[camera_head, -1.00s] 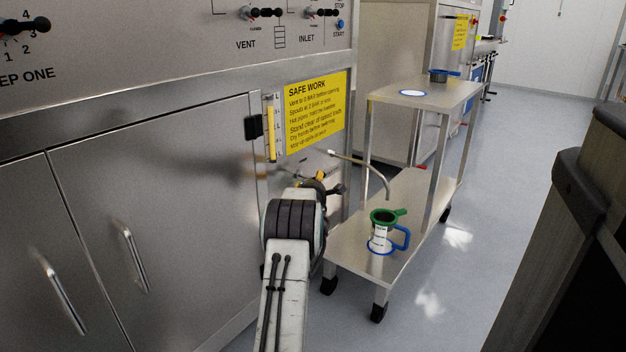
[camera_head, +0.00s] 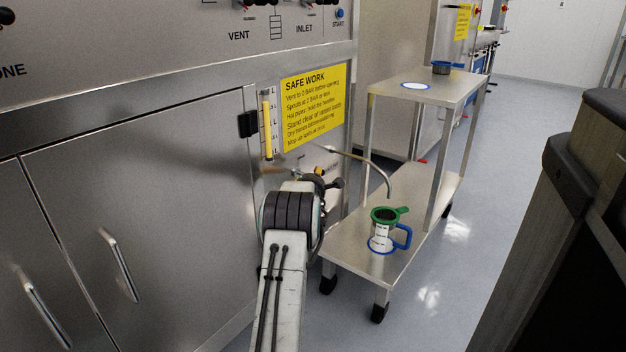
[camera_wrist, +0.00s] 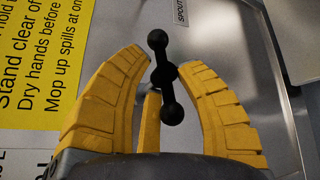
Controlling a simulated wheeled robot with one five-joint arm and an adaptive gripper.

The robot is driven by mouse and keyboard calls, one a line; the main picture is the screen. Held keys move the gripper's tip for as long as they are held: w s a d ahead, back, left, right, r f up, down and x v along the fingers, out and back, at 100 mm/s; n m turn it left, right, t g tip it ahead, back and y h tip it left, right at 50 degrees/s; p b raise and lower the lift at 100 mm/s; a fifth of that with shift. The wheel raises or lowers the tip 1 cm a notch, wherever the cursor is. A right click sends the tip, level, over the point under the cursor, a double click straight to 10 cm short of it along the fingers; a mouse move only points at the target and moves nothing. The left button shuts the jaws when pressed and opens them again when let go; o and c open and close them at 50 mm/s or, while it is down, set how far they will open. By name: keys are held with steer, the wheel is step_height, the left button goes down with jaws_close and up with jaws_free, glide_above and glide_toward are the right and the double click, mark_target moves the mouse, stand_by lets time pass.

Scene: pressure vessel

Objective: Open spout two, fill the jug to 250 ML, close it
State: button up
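The black spout handle (camera_wrist: 164,76) shows in the wrist view, a bar with round ends, in front of the steel panel. The handle's depth between the fingers is unclear. A label reading "SPOUT" (camera_wrist: 181,10) is partly cut off above. In the head view my arm mostly hides the gripper. The jug (camera_head: 382,235), white with a green top and blue handle, stands upright on the trolley's lower shelf, below the curved spout pipe (camera_head: 370,162). Its fill level cannot be read.
The steel trolley (camera_head: 400,268) stands right of the vessel cabinet. Its upper shelf carries a blue-rimmed white disc (camera_head: 415,86) and a small dark pot (camera_head: 441,68). A yellow safety sign (camera_head: 313,108) and a level gauge (camera_head: 268,128) are above my arm. Open floor lies right of the trolley.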

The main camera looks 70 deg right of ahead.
jaws_close()
steer(key=shift+r, duration=0.1)
steer(key=shift+s+n+t+h, duration=0.15)
steer(key=shift+n+t+h, duration=0.15)
steer(key=shift+n+h, duration=0.75)
steer(key=shift+h, duration=0.45)
steer(key=shift+r, duration=0.15)
steer(key=shift+o, duration=0.8)
jaws_free()
steer(key=shift+s+d, duration=0.1)
steer(key=shift+s, duration=0.05)
steer(key=shift+o, duration=1.1)
